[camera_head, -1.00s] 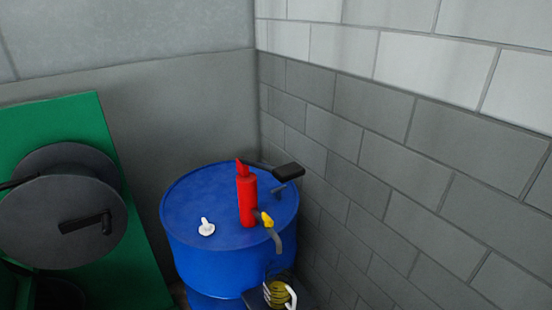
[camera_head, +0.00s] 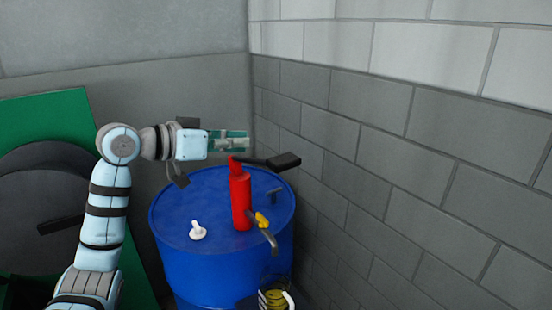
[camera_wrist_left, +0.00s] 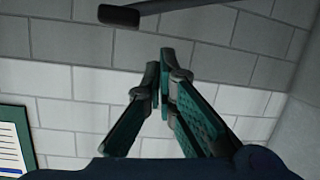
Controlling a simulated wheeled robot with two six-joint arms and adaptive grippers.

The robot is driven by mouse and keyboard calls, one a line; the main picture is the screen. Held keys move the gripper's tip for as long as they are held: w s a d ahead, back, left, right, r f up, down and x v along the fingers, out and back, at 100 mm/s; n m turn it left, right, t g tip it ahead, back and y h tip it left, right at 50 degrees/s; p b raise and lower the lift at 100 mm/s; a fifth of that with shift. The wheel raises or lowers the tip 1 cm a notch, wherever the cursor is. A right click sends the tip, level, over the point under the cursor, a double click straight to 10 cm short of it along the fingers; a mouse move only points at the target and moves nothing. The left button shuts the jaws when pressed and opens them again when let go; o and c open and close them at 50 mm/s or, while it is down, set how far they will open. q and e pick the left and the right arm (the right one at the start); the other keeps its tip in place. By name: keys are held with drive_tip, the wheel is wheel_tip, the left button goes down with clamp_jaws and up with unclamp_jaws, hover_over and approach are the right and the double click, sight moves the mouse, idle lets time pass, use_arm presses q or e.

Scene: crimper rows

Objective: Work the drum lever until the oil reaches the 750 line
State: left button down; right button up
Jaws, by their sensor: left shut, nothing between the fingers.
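A red pump (camera_head: 241,200) stands upright on a blue drum (camera_head: 190,258). Its black lever (camera_head: 272,161) points to the right and ends in a flat grip. A grey spout with a yellow part (camera_head: 262,220) bends down over the drum's front right edge, above a jug with yellow contents (camera_head: 274,299), cut off by the frame's bottom. The jug's lines cannot be read. My left gripper (camera_head: 246,141) is shut and empty, just above and behind the pump top, apart from the lever. In the left wrist view its fingertips (camera_wrist_left: 160,65) meet, and the lever (camera_wrist_left: 120,15) crosses the top. My right gripper is out of view.
A white cap (camera_head: 198,230) and a small dark fitting (camera_head: 275,194) sit on the drum top. A grey block wall (camera_head: 420,180) stands close on the right. A green panel with a dark reel (camera_head: 35,190) stands at left.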

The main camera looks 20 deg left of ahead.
use_arm(q)
drive_tip(key=s+d+r+m+h, duration=0.1)
drive_tip(key=s+d+r+m, duration=0.1)
drive_tip(key=s+r, duration=0.3)
drive_tip(key=shift+s+r+m+g, duration=0.2)
drive_tip(key=shift+r+m+g, duration=0.1)
drive_tip(key=shift+m, duration=0.2)
drive_tip(key=shift+w+f, duration=0.1)
drive_tip(key=p, duration=0.1)
hover_over(277, 161)
wheel_tip(277, 161, down, 2)
drive_tip(key=shift+f, duration=0.1)
wheel_tip(277, 161, down, 3)
drive_tip(key=shift+d, duration=0.1)
drive_tip(key=shift+f, duration=0.6)
